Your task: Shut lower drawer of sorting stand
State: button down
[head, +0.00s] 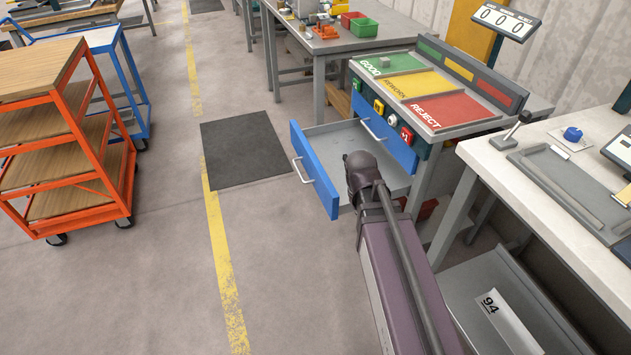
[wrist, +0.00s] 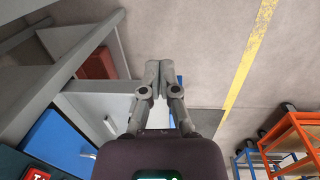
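The sorting stand (head: 420,165) has a top with green GOOD, yellow REWORK and red REJECT fields. Its lower drawer (head: 315,170) is pulled well out to the left in the head view, with a blue front, a pale handle and an empty-looking grey inside. The upper drawer (head: 385,145) above it looks shut; its blue front also shows in the wrist view (wrist: 58,140). My gripper (wrist: 158,75) has its fingertips together with nothing seen between them. In the head view my wrist hangs over the open drawer and hides the fingers. In the wrist view a blue strip of the drawer front shows beside the right finger.
An orange shelf cart (head: 70,140) stands at the left. A dark mat (head: 245,148) and clear floor lie in front of the drawer. A workbench (head: 500,165) with a grey fixture stands close at the right. A table with red and green bins (head: 362,27) is behind.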

jog(key=w+a+n+t+h+b, duration=0.1)
jog(key=w+a+n+h+b, duration=0.1)
jog(key=w+a+n, duration=0.6)
jog(key=w+a+r+n+t+h+b, duration=0.1)
jog(key=w+a+n+h, duration=0.4)
jog(key=a, duration=0.9)
jog(key=w+n+t, duration=0.1)
jog(key=w+n, duration=0.2)
jog(key=n, duration=0.2)
jog(key=shift+w+r+b, duration=0.15)
jog(key=shift+w+b, duration=0.1)
jog(key=shift+b, duration=0.1)
jog(key=b, duration=0.7)
send_near(323, 185)
jog(key=shift+x, duration=3.3)
